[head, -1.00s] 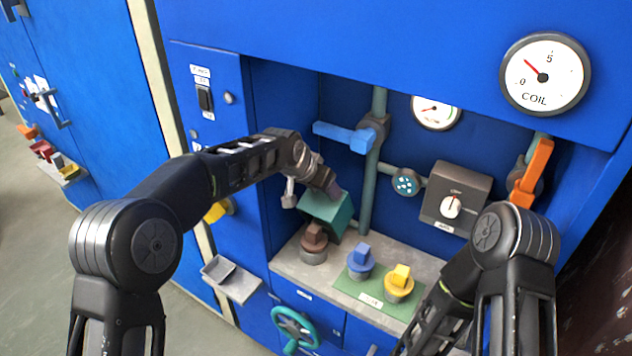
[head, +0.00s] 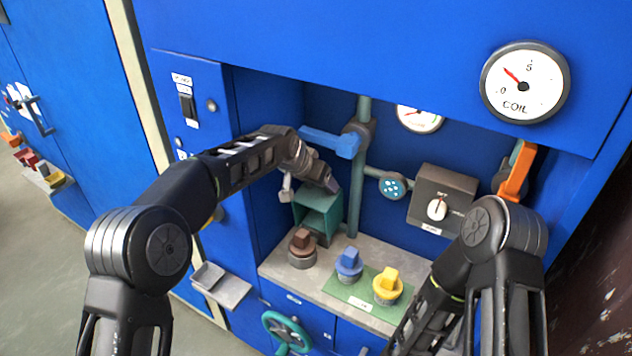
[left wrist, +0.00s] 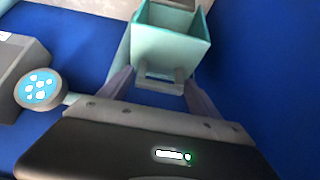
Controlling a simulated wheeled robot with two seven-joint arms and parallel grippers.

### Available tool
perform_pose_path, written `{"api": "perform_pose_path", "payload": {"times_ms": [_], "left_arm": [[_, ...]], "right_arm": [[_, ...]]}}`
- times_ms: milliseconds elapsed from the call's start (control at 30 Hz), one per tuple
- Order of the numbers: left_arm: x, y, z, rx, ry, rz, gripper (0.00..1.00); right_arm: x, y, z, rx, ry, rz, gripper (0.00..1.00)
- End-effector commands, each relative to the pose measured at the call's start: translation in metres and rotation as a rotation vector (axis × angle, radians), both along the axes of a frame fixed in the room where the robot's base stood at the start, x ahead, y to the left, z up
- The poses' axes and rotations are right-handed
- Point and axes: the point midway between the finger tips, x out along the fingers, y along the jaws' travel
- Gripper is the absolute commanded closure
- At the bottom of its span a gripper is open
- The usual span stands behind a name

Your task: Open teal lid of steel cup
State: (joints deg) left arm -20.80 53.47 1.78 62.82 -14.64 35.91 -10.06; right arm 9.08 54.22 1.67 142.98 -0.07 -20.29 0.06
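A hollow teal box-shaped part (head: 318,205) stands at the back left of the recess, its open inside facing the front. In the left wrist view, the teal part (left wrist: 170,45) shows an open mouth and a grey-teal handle (left wrist: 160,83) on its near side. My left gripper (head: 333,186) is at its top right in the head view. In the left wrist view its two fingers (left wrist: 160,88) are spread on either side of the handle; I cannot tell whether they touch it. No steel cup can be made out. My right gripper is outside the frame.
A grey piece with a brown knob (head: 302,252) stands just in front. Blue (head: 349,262) and yellow (head: 388,284) knobbed pieces stand on a green mat (head: 350,297). A blue lever (head: 328,139) and vertical pipe (head: 355,190) are close to the gripper. Bare ledge lies right of the mat.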

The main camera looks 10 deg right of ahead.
Motion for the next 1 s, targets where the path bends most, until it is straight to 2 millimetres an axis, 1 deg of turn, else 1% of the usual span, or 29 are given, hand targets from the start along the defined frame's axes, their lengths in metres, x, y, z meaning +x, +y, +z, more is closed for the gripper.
{"api": "perform_pose_path", "payload": {"times_ms": [33,133,367,467,567,900,1000], "left_arm": [[0.000,0.000,-0.001,0.001,0.002,0.000,0.23],[-0.001,0.001,-0.002,0.002,0.003,0.000,0.15],[-0.001,0.001,-0.002,0.004,0.006,0.000,0.15],[-0.002,0.002,0.000,0.004,0.005,0.000,0.15],[-0.007,0.006,0.007,0.004,0.005,0.000,0.15],[-0.032,0.024,0.050,0.002,0.002,-0.001,0.15],[-0.037,0.027,0.057,0.003,0.004,-0.001,0.15]], "right_arm": [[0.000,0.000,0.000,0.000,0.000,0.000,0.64],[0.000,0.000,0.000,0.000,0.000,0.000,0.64],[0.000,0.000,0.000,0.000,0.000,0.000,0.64],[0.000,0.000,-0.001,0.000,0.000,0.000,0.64],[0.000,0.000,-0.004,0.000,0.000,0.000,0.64],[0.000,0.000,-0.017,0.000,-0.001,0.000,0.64],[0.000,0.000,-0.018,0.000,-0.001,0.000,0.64]]}}
